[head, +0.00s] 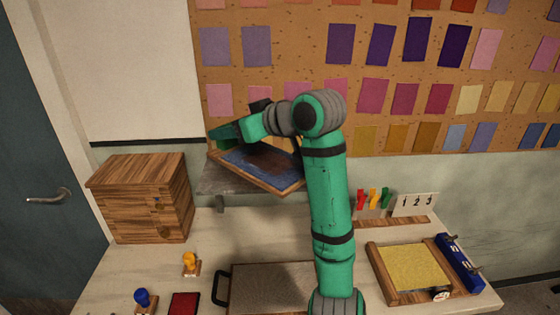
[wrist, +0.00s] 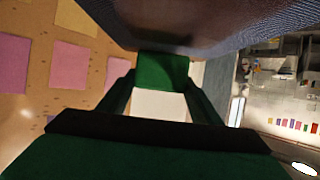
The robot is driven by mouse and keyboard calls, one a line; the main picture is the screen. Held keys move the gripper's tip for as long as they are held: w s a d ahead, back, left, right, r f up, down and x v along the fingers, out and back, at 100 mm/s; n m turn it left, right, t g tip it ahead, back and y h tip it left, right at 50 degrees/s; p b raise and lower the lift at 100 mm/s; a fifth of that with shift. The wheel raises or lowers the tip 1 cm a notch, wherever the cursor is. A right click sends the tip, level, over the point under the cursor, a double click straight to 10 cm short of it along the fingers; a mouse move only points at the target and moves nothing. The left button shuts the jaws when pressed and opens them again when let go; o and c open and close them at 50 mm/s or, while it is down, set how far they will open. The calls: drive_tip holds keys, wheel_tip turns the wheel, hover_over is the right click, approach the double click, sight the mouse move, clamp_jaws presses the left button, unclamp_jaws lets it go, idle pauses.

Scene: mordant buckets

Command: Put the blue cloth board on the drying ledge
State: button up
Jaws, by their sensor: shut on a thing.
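The blue cloth board (head: 262,166) has a wooden frame around a dark blue and brownish cloth. It is at the grey drying ledge (head: 212,184) on the back wall, tilted and partly over it. I cannot tell whether it touches the ledge. My gripper (head: 222,140) is shut on the board's far left side, in front of the pin board. In the wrist view, the board's blue cloth (wrist: 215,22) fills the top, and the gripper's green fingers (wrist: 160,75) reach up to it. The exact grip contact is hidden.
A wooden box (head: 140,198) stands left of the ledge. On the table are a yellow stamp (head: 190,263), a blue stamp (head: 144,300), a red pad (head: 184,304), a grey tray (head: 270,288) and a yellow cloth board (head: 410,267). Coloured clips (head: 373,198) stand at the back right.

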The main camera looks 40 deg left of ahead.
drive_tip(key=w+a+f, duration=0.4)
drive_tip(key=w+a, duration=0.1)
drive_tip(key=w+a+f, duration=0.4)
drive_tip(key=w+f, duration=0.1)
drive_tip(key=shift+w+a+f, duration=0.15)
drive_tip(key=shift+a+f, duration=0.15)
drive_tip(key=shift+a, duration=0.05)
drive_tip(key=shift+w+a+f, duration=0.1)
drive_tip(key=shift+f, duration=1.6)
drive_tip(key=o, duration=1.2)
